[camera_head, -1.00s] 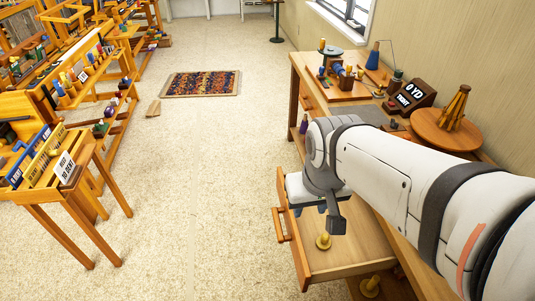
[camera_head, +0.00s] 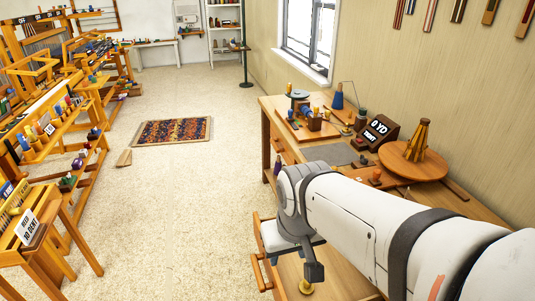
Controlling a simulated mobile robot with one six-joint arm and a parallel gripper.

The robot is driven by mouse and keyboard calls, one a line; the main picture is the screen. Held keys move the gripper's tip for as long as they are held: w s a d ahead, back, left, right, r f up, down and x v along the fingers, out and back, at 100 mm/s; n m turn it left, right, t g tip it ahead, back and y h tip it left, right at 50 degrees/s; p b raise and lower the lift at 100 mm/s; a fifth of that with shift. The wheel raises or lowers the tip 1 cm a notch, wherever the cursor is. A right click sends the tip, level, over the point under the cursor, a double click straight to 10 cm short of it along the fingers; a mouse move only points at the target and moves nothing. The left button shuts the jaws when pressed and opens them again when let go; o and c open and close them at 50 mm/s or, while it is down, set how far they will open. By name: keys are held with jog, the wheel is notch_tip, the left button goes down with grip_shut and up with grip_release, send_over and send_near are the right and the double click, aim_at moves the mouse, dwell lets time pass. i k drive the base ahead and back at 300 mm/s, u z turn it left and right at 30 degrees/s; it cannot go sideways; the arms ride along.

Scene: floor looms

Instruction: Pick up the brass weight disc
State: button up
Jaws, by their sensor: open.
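A small brass-coloured piece with a wide round base (camera_head: 306,288) stands in the open wooden drawer (camera_head: 345,275) at the bottom of the view. It looks like the brass weight disc, but its top is partly hidden behind my gripper. My gripper (camera_head: 294,261) hangs over the drawer, pointing down, just above and slightly left of the brass piece in the picture. Its jaws are open and look empty. I cannot tell the exact height between them.
The workbench (camera_head: 470,205) along the right wall holds a round wooden turntable (camera_head: 412,165), a dark sign block (camera_head: 377,132) and several spools. Looms and shelves line the left side. A patterned rug (camera_head: 172,131) lies on the floor. The floor left of the drawer is clear.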

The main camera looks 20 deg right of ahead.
aim_at(346, 129)
jog(key=u, duration=0.55)
jog(key=i, duration=4.05)
jog(key=z, duration=2.95)
